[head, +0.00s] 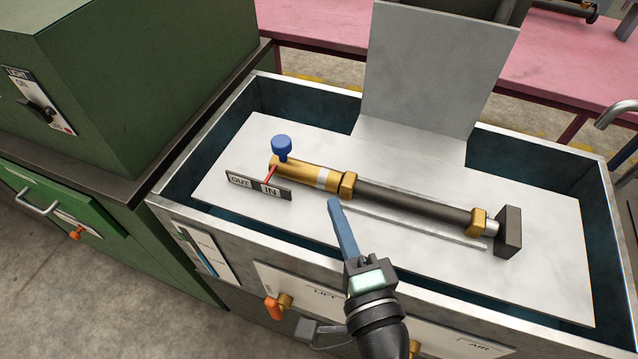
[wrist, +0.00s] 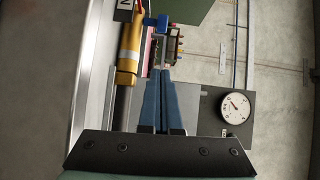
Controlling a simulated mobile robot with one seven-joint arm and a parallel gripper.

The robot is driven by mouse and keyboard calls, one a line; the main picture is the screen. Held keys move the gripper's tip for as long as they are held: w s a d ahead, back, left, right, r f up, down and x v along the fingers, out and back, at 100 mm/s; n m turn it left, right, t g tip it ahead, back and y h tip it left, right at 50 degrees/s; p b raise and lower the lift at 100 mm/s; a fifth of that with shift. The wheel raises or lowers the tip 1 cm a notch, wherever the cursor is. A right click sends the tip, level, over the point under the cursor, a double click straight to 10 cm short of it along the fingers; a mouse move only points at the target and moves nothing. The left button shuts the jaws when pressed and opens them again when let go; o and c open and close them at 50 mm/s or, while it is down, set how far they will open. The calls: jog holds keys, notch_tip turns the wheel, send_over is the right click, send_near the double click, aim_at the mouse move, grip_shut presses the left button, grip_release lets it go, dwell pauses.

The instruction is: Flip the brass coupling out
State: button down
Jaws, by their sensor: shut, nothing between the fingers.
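The brass coupling (head: 312,175) lies on the pale plate in the tub, at the left end of a dark cylinder (head: 410,202). A blue knob (head: 282,147) stands up from its left end, and a red pointer (head: 270,175) slants to the OUT/IN label plate (head: 240,182), ending near the left edge of IN. In the wrist view the coupling (wrist: 130,50) is at upper left and the knob (wrist: 157,22) is beyond my fingertips. My gripper (head: 334,204) is shut and empty, on the near side of the coupling and apart from the knob.
A grey upright panel (head: 435,65) stands behind the cylinder. The metal tub's rim (head: 200,215) surrounds the plate. A green cabinet (head: 120,100) stands at left. A dial gauge (wrist: 235,108) shows in the wrist view. The plate's left front is mostly clear.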

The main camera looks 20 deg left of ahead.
jog(key=p, duration=0.1)
send_near(305, 164)
jog(key=w+r, duration=0.2)
jog(key=w+a+r, duration=0.1)
jog(key=w+r, duration=0.1)
jog(key=shift+a, duration=0.15)
jog(key=a, duration=0.1)
jog(key=w+a+p, duration=0.1)
jog(key=a, duration=0.1)
jog(key=shift+a, duration=0.15)
jog(key=shift+w+a+f, duration=0.1)
jog(key=shift+a+f, duration=0.05)
jog(key=shift+a, duration=0.25)
jog(key=a+p, duration=0.1)
jog(key=a, duration=0.4)
jog(key=shift+a+p, duration=0.25)
jog(key=shift+p, duration=0.1)
